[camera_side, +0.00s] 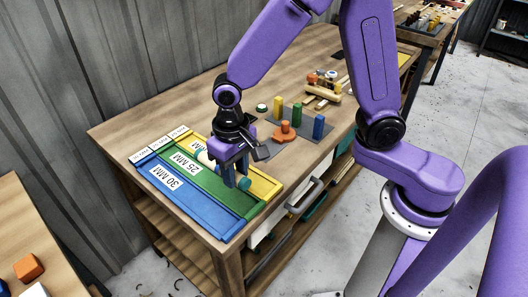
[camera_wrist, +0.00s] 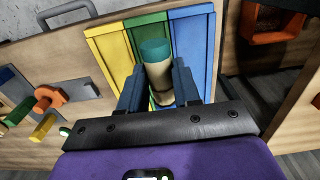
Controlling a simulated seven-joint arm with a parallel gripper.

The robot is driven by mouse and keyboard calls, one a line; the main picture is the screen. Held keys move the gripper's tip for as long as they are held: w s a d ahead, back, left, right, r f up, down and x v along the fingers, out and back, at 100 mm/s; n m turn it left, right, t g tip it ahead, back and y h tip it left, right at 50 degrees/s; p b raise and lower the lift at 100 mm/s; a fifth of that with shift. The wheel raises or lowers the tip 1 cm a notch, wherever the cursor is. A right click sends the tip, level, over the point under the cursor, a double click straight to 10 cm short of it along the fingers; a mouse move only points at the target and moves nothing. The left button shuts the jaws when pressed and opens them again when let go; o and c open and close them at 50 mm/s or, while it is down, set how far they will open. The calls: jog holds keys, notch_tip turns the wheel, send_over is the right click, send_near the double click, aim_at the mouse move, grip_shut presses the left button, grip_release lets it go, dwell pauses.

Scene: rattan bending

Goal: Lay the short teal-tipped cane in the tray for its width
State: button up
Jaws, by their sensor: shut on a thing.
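My gripper (camera_side: 236,177) is shut on the short teal-tipped cane, a thick pale rod. Its teal end (camera_side: 244,184) and part of its pale body (camera_side: 205,158) show on either side of the fingers. In the wrist view the cane (camera_wrist: 159,82) stands between the two fingers, teal tip (camera_wrist: 154,50) outermost. It is over the green tray (camera_side: 213,186), marked 25 MM, lying roughly along it. Whether it touches the tray floor I cannot tell. The blue tray (camera_side: 172,186), marked 30 MM, and the yellow tray (camera_side: 262,184), its label partly hidden, flank the green one.
A grey board (camera_side: 275,141) with yellow, green and blue pegs and an orange piece stands to the right. More canes (camera_side: 322,97) lie farther back. The bench's front edge is close to the trays.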

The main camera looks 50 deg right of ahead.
jog(key=shift+w+a+f, duration=0.1)
jog(key=shift+a+f, duration=0.8)
jog(key=shift+f, duration=0.35)
jog(key=shift+w+a+f, duration=0.1)
jog(key=shift+a+f, duration=0.85)
jog(key=shift+f, duration=0.35)
jog(key=shift+a+f, duration=0.9)
jog(key=shift+f, duration=0.35)
jog(key=o, duration=1.1)
notch_tip(320, 180, up, 18)
jog(key=shift+f, duration=0.25)
